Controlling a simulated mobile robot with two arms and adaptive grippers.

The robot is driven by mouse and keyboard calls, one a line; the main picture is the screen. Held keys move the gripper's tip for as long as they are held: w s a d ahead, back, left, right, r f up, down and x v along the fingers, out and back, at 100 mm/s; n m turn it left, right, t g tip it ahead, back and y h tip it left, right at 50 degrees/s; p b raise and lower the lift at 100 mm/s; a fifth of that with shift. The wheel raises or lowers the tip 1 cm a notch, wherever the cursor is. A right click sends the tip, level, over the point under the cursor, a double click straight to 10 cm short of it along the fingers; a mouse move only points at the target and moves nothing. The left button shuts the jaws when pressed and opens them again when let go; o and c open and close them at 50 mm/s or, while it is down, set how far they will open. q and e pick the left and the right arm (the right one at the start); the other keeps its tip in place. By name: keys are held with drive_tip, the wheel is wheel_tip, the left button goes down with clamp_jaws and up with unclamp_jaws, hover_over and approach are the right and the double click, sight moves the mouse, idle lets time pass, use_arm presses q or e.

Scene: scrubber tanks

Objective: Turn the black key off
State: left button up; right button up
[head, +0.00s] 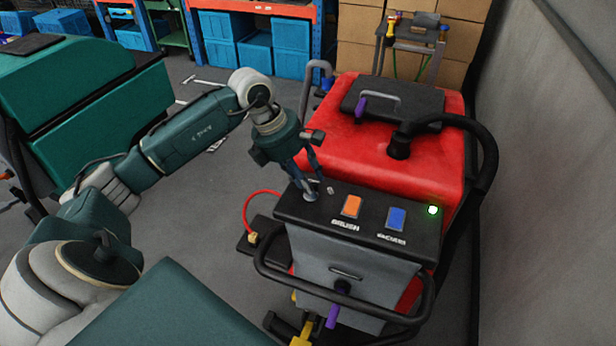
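The red and grey scrubber (385,150) stands at the right of the head view. Its dark control panel (365,212) carries an orange BRUSH switch (351,206), a blue switch (396,218) and a lit green lamp (433,210). A round metal key switch (310,197) sits at the panel's left end. My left gripper (313,184) points down right at this spot, its fingertips at or just above the switch. The black key cannot be made out; the fingers cover that area. Whether the fingers are closed on it is unclear. My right gripper is not in view.
A black handlebar (340,298) loops across the scrubber's front. A black hose (455,122) arches over its right side, near the grey wall (545,170). Another teal machine (85,100) stands at left. Shelves with blue bins (235,40) and cardboard boxes (362,25) stand behind. Floor between is open.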

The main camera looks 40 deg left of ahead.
use_arm(q)
clamp_jaws()
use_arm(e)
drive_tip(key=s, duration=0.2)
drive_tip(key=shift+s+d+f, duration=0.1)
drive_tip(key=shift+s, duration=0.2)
